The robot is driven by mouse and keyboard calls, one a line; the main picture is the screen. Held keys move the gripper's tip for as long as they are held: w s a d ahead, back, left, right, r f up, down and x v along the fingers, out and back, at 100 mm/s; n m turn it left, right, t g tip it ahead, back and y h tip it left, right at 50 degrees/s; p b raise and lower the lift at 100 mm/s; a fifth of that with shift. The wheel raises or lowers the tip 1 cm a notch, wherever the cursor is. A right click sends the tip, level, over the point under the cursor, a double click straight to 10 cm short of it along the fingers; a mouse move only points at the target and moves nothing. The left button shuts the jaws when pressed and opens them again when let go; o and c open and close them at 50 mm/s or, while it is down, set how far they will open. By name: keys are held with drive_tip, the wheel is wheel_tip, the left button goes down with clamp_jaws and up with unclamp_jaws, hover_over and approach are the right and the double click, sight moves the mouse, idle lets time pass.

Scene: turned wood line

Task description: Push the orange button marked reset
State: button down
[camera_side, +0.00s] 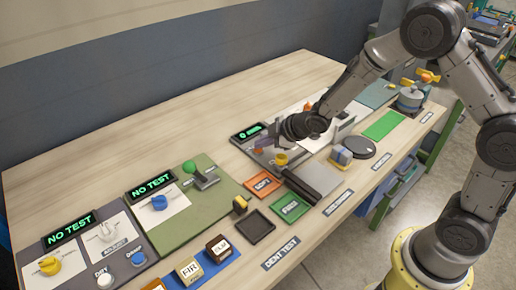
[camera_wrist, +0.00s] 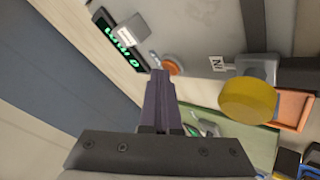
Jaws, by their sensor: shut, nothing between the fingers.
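An orange round button (camera_wrist: 174,67) shows in the wrist view on a grey panel (camera_wrist: 190,30), close to a green-lit display (camera_wrist: 123,42). No "reset" marking is readable. My gripper (camera_wrist: 160,73) is shut and empty, its dark purple fingers together. In the wrist view the fingertips lie just left of the button and may cover part of it; I cannot tell whether they touch it. In the side view my gripper (camera_side: 259,143) is low over the panel beside the small display (camera_side: 248,131); I cannot make out the button there.
A yellow round knob (camera_wrist: 247,101) stands right of my fingers, also seen in the side view (camera_side: 281,159). A black bar (camera_side: 312,180), an orange tray (camera_side: 263,184) and a green tray (camera_side: 291,208) lie nearer the front. Bare wood (camera_side: 150,130) is free at the back left.

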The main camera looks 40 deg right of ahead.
drive_tip(key=shift+r, duration=0.75)
drive_tip(key=shift+r, duration=2.5)
drive_tip(key=shift+r, duration=0.25)
wheel_tip(320, 180, up, 10)
drive_tip(key=t, duration=0.2)
hover_over(262, 150)
drive_tip(key=s, duration=0.1)
drive_tip(key=s+d+r+m+t+h, duration=0.1)
drive_tip(key=s+d+r+m+h, duration=0.3)
drive_tip(key=s+r, duration=0.55)
drive_tip(key=s+f+m+g+y, duration=0.1)
drive_tip(key=s+f+m+g, duration=0.2)
drive_tip(key=s, duration=0.8)
drive_tip(key=s+f+m+g+y, duration=0.1)
drive_tip(key=s+f+m+g, duration=0.2)
drive_tip(key=s, duration=0.9)
wheel_tip(262, 150, down, 3)
drive_tip(key=shift+s+r+m, duration=0.15)
drive_tip(key=shift+r+m, duration=0.05)
drive_tip(key=shift+m, duration=0.5)
